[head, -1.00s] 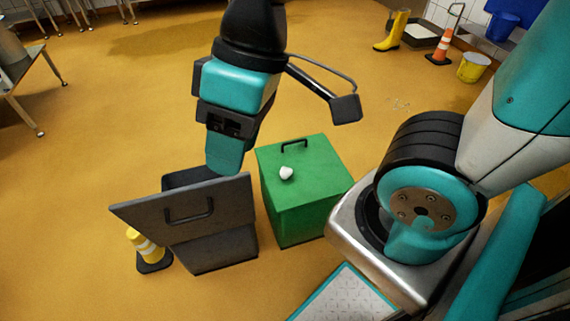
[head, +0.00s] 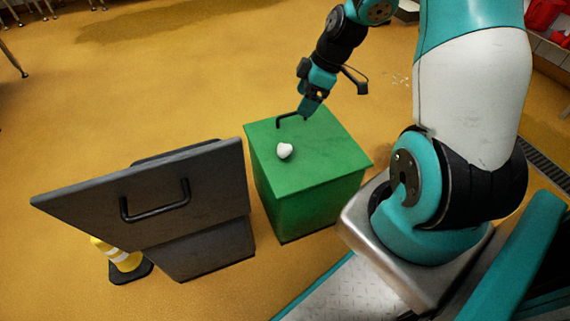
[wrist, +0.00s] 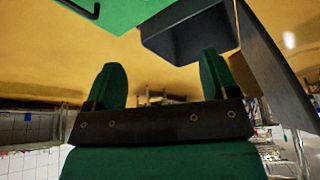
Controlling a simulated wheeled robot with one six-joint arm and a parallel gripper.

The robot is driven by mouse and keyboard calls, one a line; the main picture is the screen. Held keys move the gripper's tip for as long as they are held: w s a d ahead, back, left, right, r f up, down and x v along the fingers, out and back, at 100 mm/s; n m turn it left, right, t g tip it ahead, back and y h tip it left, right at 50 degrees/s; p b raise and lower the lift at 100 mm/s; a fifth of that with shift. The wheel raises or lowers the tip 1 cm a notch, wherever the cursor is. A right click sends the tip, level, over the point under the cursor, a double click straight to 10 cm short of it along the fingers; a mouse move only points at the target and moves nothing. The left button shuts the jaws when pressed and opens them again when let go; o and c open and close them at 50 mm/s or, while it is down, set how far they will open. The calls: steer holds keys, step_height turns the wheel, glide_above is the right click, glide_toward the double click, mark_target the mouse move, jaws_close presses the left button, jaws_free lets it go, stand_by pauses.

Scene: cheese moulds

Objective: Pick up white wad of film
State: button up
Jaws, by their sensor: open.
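The white wad of film (head: 285,151) lies on the lid of the green bin (head: 310,205), in front of the lid's black handle (head: 290,120). My gripper (head: 307,112) is over the back part of the green lid in the head view, close to the handle; I cannot tell whether it touches it. It is apart from the wad, behind and to its right in the picture. In the wrist view my gripper (wrist: 160,75) shows two separated fingers with nothing between them. The green bin's lid and handle show at the top left there, and the wad is not visible.
A grey bin (head: 205,250) with its handled lid (head: 80,205) raised stands left of the green bin; its dark opening (wrist: 190,40) shows in the wrist view. A yellow and white cone (head: 118,256) stands beside it. The floor behind the bins is clear.

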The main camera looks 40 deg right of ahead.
step_height(320, 180, down, 4)
steer(key=d+b, duration=0.1)
steer(key=d, duration=0.1)
steer(key=b, duration=0.4)
glide_toward(285, 144)
steer(key=x, duration=0.5)
steer(key=shift+s, duration=0.3)
steer(key=b+x, duration=0.4)
steer(key=x, duration=0.1)
steer(key=shift+w+a+f, duration=0.1)
steer(key=shift+w+f, duration=0.2)
steer(key=shift+f, duration=0.05)
steer(key=shift+r, duration=0.1)
steer(key=c, duration=1.1)
